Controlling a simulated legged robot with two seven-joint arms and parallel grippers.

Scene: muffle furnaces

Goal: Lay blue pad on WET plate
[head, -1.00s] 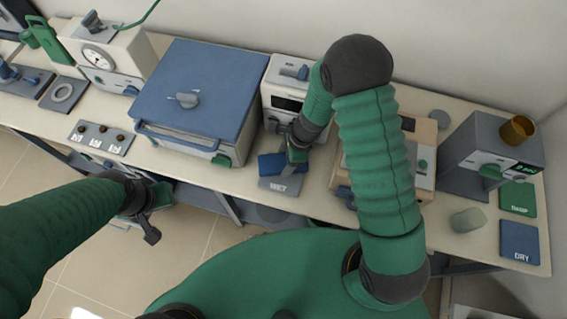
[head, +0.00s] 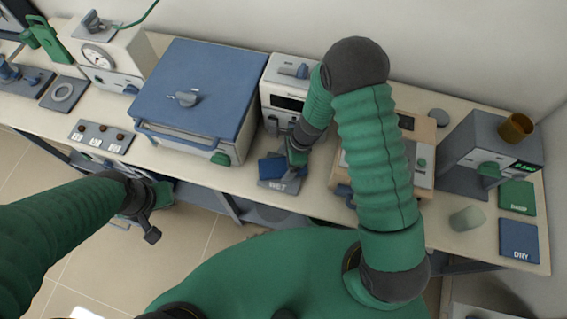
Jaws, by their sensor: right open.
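The grey WET plate (head: 279,186) lies near the bench's front edge. The blue pad (head: 270,168) rests on it, toward its back part, with the WET lettering showing in front. My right gripper (head: 296,160) is open at the right side of the pad, pointing down; its fingers are small and partly hidden by its own arm. I cannot tell whether it touches the pad. My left gripper (head: 152,212) hangs in front of the bench at the left, away from the pad, and its jaws are not clear.
A blue-lidded furnace (head: 200,90) stands left of the plate, and a white instrument (head: 286,95) behind it. At the right are a green DAMP plate (head: 517,197), a blue DRY plate (head: 519,240), a pale rounded block (head: 467,218) and a grey device (head: 490,150) with a brown cup (head: 516,128).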

